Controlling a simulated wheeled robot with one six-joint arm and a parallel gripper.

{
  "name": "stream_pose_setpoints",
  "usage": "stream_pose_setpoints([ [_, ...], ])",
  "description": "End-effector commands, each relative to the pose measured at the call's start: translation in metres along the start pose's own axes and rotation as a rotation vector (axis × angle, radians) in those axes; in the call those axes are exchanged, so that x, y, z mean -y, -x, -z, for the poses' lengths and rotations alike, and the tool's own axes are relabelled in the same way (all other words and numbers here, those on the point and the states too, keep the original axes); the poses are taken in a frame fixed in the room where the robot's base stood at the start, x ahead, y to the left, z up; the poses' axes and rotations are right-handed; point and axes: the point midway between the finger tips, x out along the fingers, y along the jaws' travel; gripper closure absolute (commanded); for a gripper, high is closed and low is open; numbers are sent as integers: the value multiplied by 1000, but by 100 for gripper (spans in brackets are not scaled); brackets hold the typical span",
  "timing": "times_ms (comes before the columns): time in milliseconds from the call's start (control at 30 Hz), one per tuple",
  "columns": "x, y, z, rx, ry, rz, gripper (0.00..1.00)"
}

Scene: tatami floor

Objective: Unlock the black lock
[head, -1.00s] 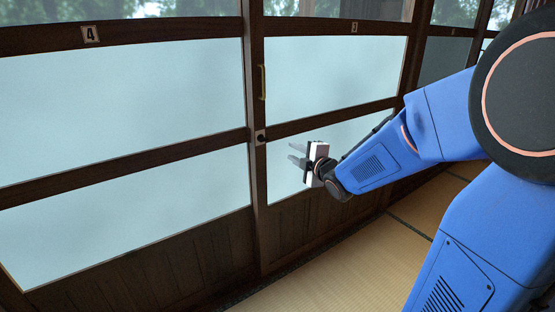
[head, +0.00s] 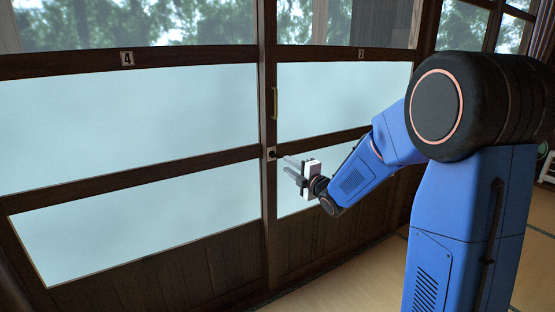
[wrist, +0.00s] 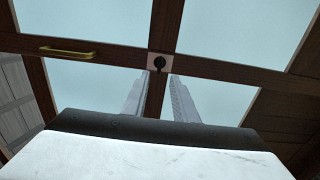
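The black lock (head: 272,154) is a small dark knob on a pale plate, set on the dark upright between two door panels. In the wrist view the lock (wrist: 159,64) is at the upper middle, just beyond the fingertips. My gripper (head: 288,166) is just right of the lock in the head view, its fingers pointing toward it. In the wrist view my gripper (wrist: 159,78) has two grey fingers with a clear gap between them, and nothing is held. I cannot tell whether a fingertip touches the lock.
A brass handle (head: 274,104) is on the door above the lock. Frosted glass panels (head: 130,115) in dark wooden frames fill the wall, with number plates 4 (head: 127,59) and 3 (head: 361,54). The tatami floor (head: 350,275) in front of the door is clear.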

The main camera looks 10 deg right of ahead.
Motion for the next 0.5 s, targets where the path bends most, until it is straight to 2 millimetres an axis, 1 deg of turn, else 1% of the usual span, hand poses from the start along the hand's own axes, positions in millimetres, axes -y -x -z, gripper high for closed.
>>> stream_pose_setpoints([
  [33,0,-10,1,-2,0,0,74],
  [300,0,-56,0,-1,1,0,74],
  [500,0,-80,0,0,0,0,74],
])
